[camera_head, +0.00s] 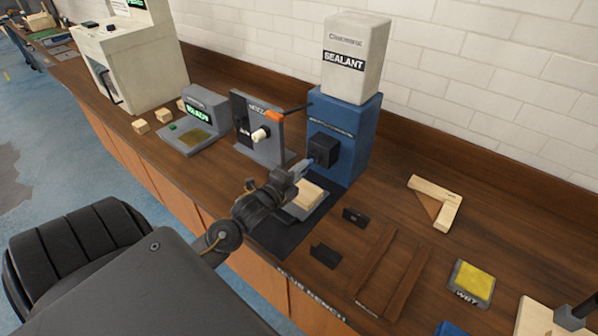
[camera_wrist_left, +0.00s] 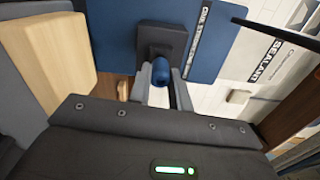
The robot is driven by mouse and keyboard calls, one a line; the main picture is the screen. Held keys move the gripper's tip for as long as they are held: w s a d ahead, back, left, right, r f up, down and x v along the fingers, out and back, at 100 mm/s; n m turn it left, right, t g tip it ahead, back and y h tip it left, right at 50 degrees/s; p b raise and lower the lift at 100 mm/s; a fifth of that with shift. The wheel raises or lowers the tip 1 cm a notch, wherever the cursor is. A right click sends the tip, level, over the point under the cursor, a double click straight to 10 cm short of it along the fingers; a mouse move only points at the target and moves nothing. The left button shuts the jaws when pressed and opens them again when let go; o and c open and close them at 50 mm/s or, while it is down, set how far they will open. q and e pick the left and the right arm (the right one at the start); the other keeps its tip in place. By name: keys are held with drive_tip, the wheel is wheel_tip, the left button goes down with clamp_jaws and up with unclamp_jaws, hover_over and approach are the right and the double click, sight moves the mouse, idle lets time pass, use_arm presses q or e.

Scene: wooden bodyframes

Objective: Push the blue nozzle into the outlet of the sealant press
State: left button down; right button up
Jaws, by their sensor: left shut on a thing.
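The sealant press (camera_head: 341,135) is a blue body with a white SEALANT canister on top. Its outlet is a black block (camera_head: 323,150) on the front, also seen in the wrist view (camera_wrist_left: 162,38). My left gripper (camera_head: 301,168) is shut on the blue nozzle (camera_wrist_left: 160,72), which sits between its grey fingers. In the head view the nozzle (camera_head: 308,163) points at the outlet block. In the wrist view its tip overlaps the block's lower part; I cannot tell whether it is inside or only close. My right gripper is not in view.
A pale wood block (camera_head: 308,195) lies below my gripper on a black mat (camera_head: 277,238). To the right lie a brown frame (camera_head: 381,283) and a yellow sponge tray (camera_head: 471,282).

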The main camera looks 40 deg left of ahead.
use_arm(q)
drive_tip(key=shift+w, duration=0.85)
drive_tip(key=c, duration=1.2)
unclamp_jaws()
drive_tip(key=s+b, duration=0.3)
drive_tip(key=s, duration=0.7)
drive_tip(key=shift+s+b, duration=0.35)
drive_tip(key=shift+s, duration=0.05)
drive_tip(key=shift+d, duration=0.1)
